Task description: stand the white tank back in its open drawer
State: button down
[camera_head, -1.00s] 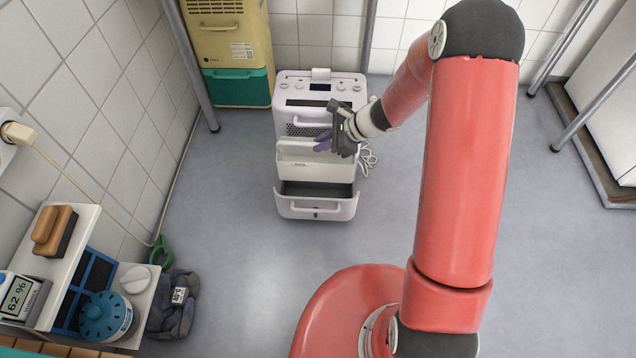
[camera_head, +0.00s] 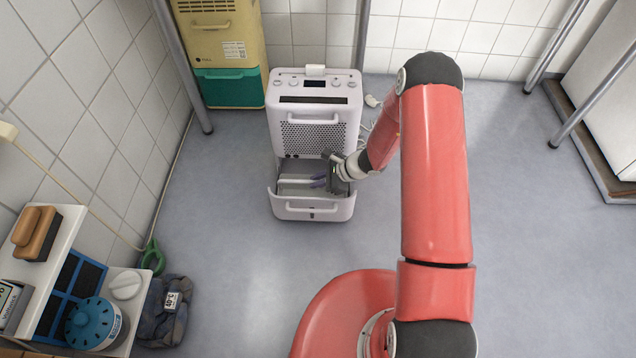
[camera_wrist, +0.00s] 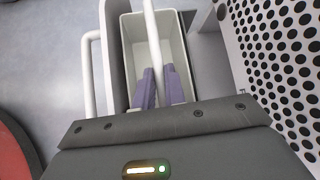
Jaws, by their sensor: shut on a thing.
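The white tank (camera_head: 297,181) is down inside the open drawer (camera_head: 312,209) at the foot of the white dehumidifier (camera_head: 315,110). In the wrist view the tank (camera_wrist: 134,45) looks empty, with a white bar handle (camera_wrist: 153,45) across its top. My gripper (camera_head: 320,181) reaches in from the right, low over the drawer. Its purple fingers (camera_wrist: 160,87) are shut on the handle, one on each side. The drawer wall runs along the tank's left in the wrist view. Whether the tank's base rests on the drawer floor is hidden.
A yellow and green unit (camera_head: 228,60) stands behind to the left, beside a grey metal leg (camera_head: 184,70). A shelf with a brush (camera_head: 36,233) and a blue-lidded tub (camera_head: 92,322) is at lower left. The floor (camera_head: 230,240) before the drawer is clear.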

jog(key=shift+f, duration=0.45)
jog(key=shift+f, duration=0.2)
jog(key=c, duration=1.5)
grip_release()
jog(key=shift+o, duration=0.2)
jog(key=shift+r, duration=0.15)
